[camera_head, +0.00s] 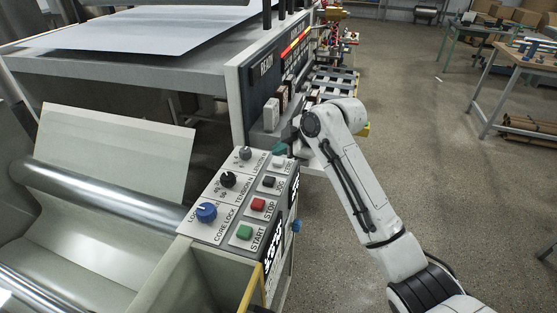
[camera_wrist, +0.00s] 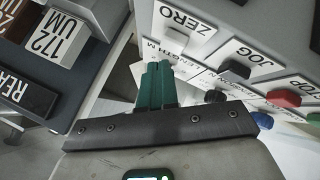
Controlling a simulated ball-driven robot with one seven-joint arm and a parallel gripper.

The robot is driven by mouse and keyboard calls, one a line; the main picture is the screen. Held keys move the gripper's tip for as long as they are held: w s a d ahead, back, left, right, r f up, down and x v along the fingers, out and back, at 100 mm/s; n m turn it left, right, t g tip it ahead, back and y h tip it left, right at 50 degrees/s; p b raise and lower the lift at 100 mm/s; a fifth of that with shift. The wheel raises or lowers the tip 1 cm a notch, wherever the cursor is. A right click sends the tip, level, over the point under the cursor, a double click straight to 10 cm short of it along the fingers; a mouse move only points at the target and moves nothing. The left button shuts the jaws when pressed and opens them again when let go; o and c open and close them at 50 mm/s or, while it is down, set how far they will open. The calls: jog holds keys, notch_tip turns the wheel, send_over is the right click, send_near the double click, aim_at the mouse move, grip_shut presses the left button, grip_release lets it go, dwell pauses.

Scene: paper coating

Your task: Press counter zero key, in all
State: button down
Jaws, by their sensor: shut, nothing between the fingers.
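The zero key (camera_head: 278,161) is a small pale key at the far end of the key row on the sloped control panel (camera_head: 225,180). In the wrist view the pale zero key (camera_wrist: 178,34) sits beside its ZERO label. My gripper (camera_head: 281,149) is at the far end of the panel, close to the zero key. In the wrist view the teal fingers of my gripper (camera_wrist: 157,68) are together and empty. Their tips lie just below and left of the zero key in the picture. I cannot tell whether they touch anything.
Beside it are the black jog key (camera_head: 268,182), red stop key (camera_head: 258,204) and green start key (camera_head: 244,232). Knobs (camera_head: 228,179) stand left of the keys. A coating machine (camera_head: 180,72) rises behind the panel. Open floor (camera_head: 440,130) lies to the right.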

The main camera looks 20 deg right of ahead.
aim_at(281, 162)
jog(key=shift+f, duration=0.4)
jog(key=shift+f+b, duration=0.45)
dwell(0.7)
jog(key=shift+r, duration=0.1)
jog(key=shift+r+p, duration=0.65)
jog(key=shift+r, duration=0.15)
jog(key=shift+r, duration=0.1)
jog(key=shift+r+p, duration=1.85)
jog(key=shift+r, duration=0.6)
jog(key=shift+f, duration=0.1)
